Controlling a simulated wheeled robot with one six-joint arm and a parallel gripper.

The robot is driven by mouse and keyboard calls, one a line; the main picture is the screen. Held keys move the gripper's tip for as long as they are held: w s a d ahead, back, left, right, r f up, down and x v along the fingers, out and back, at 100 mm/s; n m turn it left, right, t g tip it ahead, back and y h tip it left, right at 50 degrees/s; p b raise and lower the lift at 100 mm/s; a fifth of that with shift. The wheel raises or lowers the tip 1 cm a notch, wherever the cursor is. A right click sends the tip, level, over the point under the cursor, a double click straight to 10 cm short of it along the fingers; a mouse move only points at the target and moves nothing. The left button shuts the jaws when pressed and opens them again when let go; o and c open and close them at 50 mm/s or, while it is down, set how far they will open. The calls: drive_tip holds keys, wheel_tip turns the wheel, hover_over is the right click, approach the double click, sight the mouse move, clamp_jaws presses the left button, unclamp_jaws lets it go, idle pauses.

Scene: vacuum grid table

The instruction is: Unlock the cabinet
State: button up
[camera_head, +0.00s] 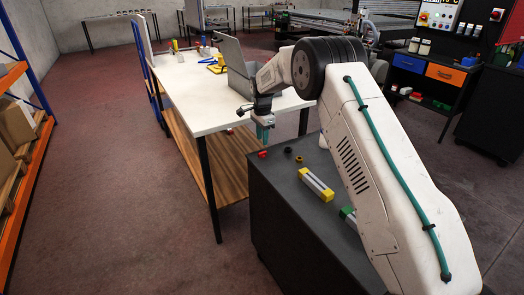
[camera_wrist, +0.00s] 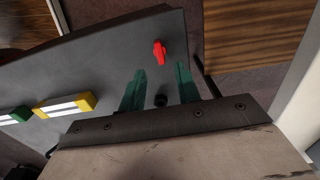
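A dark grey cabinet (camera_head: 285,225) stands in front of me; its flat top (camera_wrist: 105,65) fills much of the wrist view. A small red piece (camera_head: 262,154), perhaps a key or knob, sits near the top's far edge; it also shows in the wrist view (camera_wrist: 159,52), just beyond my fingertips. My gripper (camera_head: 263,132) hangs near that far edge. In the wrist view, its two green fingers (camera_wrist: 160,70) are apart with nothing held between them. A small black round piece (camera_wrist: 160,100) shows between the fingers, lower down. I see no clear lock.
Beyond stands a white table (camera_head: 190,100) with a grey box (camera_head: 238,82). Open floor lies to the left.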

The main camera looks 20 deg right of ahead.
sight(262, 154)
wheel_tip(262, 154, down, 7)
drive_tip(key=shift+r, duration=0.1)
idle(0.3)
clamp_jaws()
